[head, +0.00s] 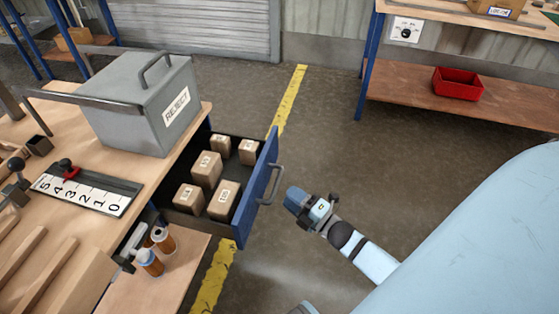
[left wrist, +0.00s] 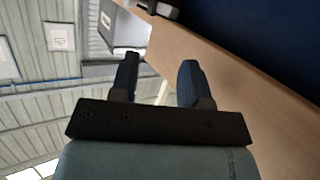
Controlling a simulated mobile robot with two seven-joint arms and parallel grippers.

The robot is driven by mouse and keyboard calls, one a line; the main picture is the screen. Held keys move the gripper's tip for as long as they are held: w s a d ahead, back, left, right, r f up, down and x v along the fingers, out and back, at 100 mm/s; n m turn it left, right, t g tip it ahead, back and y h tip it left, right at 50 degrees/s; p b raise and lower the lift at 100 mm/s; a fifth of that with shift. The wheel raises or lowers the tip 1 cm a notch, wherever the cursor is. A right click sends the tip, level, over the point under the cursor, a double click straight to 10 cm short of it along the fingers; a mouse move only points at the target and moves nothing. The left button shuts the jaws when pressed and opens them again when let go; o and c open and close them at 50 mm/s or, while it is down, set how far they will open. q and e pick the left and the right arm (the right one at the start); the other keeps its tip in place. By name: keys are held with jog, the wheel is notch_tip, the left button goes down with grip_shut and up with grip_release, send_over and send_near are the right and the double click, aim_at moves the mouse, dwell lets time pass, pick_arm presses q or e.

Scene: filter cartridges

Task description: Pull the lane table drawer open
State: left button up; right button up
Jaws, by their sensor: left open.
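The lane table drawer (head: 257,190) has a dark blue front with a grey bar handle (head: 272,185). It stands pulled out from the wooden table, and several numbered brown boxes (head: 207,169) show inside it. My right gripper (head: 296,200) is just right of the handle in the head view, seemingly apart from it; whether its fingers are open or shut is unclear. My left gripper (left wrist: 158,80) shows in the left wrist view with its two dark fingers apart and nothing between them. I cannot make out the left gripper in the head view.
A grey REJECT bin (head: 145,108) and a numbered scale board (head: 87,188) stand on the table top (head: 165,172). Orange-and-white canisters (head: 150,262) stand on a lower shelf. A red tray (head: 457,84) sits on another bench's shelf. The floor right of the drawer is open.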

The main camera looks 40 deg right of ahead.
pick_arm(q)
jog(key=f, duration=0.1)
jog(key=s+a+f+g, duration=0.1)
jog(key=shift+f+y+p, duration=0.3)
jog(key=shift+y+p, duration=0.05)
jog(key=shift+y, duration=0.05)
pick_arm(e)
jog(key=v, duration=0.7)
jog(key=shift+s+d, duration=0.15)
jog(key=shift+s, duration=0.25)
pick_arm(q)
jog(key=shift+r, duration=0.1)
